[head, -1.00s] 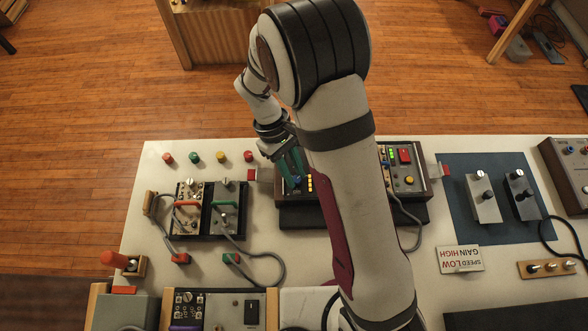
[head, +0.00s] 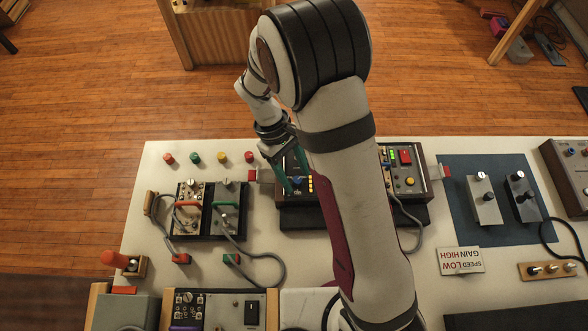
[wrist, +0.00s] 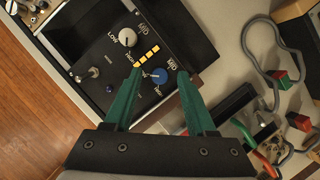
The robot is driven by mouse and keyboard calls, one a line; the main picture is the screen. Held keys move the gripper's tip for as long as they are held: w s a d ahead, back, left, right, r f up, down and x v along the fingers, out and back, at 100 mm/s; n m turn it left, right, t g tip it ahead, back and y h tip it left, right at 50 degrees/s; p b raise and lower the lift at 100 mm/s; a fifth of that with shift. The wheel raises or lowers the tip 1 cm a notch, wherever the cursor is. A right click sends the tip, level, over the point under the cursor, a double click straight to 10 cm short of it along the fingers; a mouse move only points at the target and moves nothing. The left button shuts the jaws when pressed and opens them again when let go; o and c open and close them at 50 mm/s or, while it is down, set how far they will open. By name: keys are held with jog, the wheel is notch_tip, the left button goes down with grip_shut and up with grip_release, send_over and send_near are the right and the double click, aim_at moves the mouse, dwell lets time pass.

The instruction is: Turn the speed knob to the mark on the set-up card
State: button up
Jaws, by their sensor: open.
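A dark control panel (head: 291,216) lies partly under my arm. In the wrist view it bears a blue knob (wrist: 160,76) and a pale grey knob (wrist: 127,37), with LOW, MID and HIGH printed around them. I cannot read which one is the speed knob. A small white mark on the blue knob points left in the wrist view. My gripper (wrist: 160,72) is open, its green fingers on either side of the blue knob, apparently not touching it. In the head view my gripper (head: 298,180) is over the panel. The set-up card (head: 461,261) reads SPEED LOW, GAIN HIGH, upside down.
A panel with red and green handles (head: 209,232) and looped cables stands left of the dark panel. Several coloured buttons line the table's far edge. Bare white table shows between these things.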

jog(key=v, duration=1.5)
jog(key=shift+r, duration=0.4)
notch_tip(320, 180, up, 4)
jog(key=m+y, duration=0.2)
jog(key=m, duration=0.2)
send_over(301, 187)
jog(key=s+d+r+m+t+y, duration=0.1)
jog(key=s+d+m, duration=0.25)
jog(key=s, duration=0.25)
jog(key=s+f+m+t+y, duration=0.2)
jog(key=s+f+m, duration=0.1)
jog(key=s+m, duration=0.4)
jog(key=s+d, duration=0.1)
jog(key=s, duration=0.1)
jog(key=shift+s, duration=0.3)
jog(key=shift+f, duration=0.15)
